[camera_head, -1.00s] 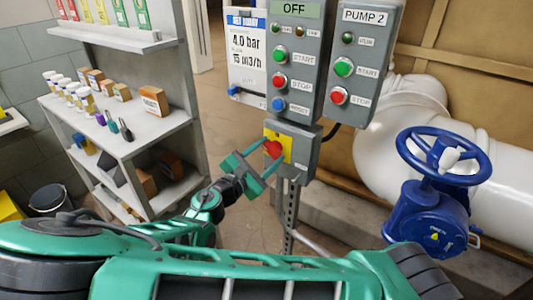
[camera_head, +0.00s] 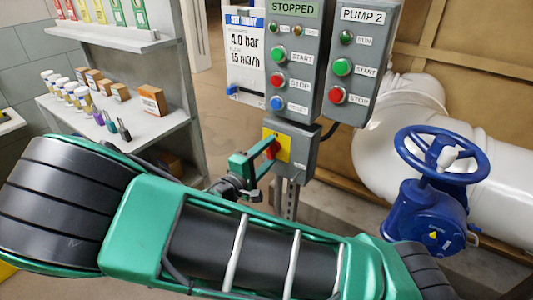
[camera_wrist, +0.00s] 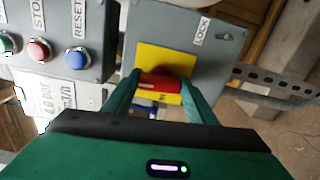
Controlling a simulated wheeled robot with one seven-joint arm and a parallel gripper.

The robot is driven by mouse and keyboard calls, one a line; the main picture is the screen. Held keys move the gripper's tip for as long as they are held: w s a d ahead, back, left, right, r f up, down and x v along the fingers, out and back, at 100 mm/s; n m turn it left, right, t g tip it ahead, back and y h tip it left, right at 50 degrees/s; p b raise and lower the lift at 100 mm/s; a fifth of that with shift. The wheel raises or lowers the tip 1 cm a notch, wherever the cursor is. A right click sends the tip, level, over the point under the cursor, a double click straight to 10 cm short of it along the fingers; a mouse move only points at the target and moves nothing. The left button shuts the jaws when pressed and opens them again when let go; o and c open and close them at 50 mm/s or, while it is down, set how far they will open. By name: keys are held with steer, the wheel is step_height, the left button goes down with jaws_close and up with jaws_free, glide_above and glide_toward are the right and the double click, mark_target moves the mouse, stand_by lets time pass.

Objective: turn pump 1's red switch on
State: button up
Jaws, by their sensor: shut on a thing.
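The red switch (camera_head: 271,149) sits on a yellow plate (camera_head: 284,143) on the small grey box below the pump 1 panel (camera_head: 294,60). The panel's display reads STOPPED. My gripper (camera_head: 262,160) is at the switch, its fingers on either side of the handle. In the wrist view the red handle (camera_wrist: 160,83) lies between the two green fingers of my gripper (camera_wrist: 162,92), which are shut on it. The yellow plate (camera_wrist: 165,60) shows around the handle, next to a LOCK label. Part of the switch is hidden behind the fingers in the head view.
The PUMP 2 panel (camera_head: 359,55) stands to the right. A blue handwheel valve (camera_head: 442,160) and white pipe are further right. A shelf (camera_head: 150,128) with small bottles and boxes is on the left. A set-duty board (camera_head: 245,58) hangs left of the panel.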

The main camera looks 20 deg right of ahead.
steer(key=shift+f+m, duration=0.2)
steer(key=shift+m, duration=0.4)
steer(key=o, duration=1.1)
steer(key=shift+r, duration=0.1)
steer(key=shift+c, duration=0.2)
steer(key=v, duration=1.1)
